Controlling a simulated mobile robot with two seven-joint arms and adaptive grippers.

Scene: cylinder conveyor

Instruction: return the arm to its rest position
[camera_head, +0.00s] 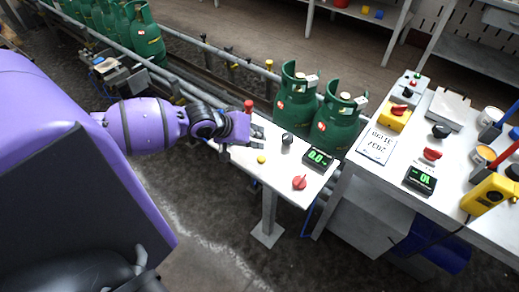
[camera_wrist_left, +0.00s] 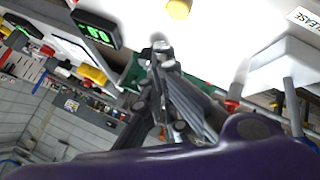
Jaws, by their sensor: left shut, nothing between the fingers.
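My left arm, purple, reaches in from the left in the head view. Its gripper (camera_head: 258,131) is over the left part of a white control table (camera_head: 285,178). In the left wrist view the dark fingers (camera_wrist_left: 160,48) are together, with nothing between them. The gripper is beside a red button (camera_head: 248,105) and near a yellow button (camera_head: 261,159); I cannot tell whether it touches the table. My right gripper is in neither view.
Two green gas cylinders (camera_head: 296,95) (camera_head: 336,122) stand behind the table. More green cylinders (camera_head: 147,35) line the conveyor rail (camera_head: 210,48) at the upper left. A white bench (camera_head: 455,150) with controls, a display and yellow tools is at the right. Floor is clear in front.

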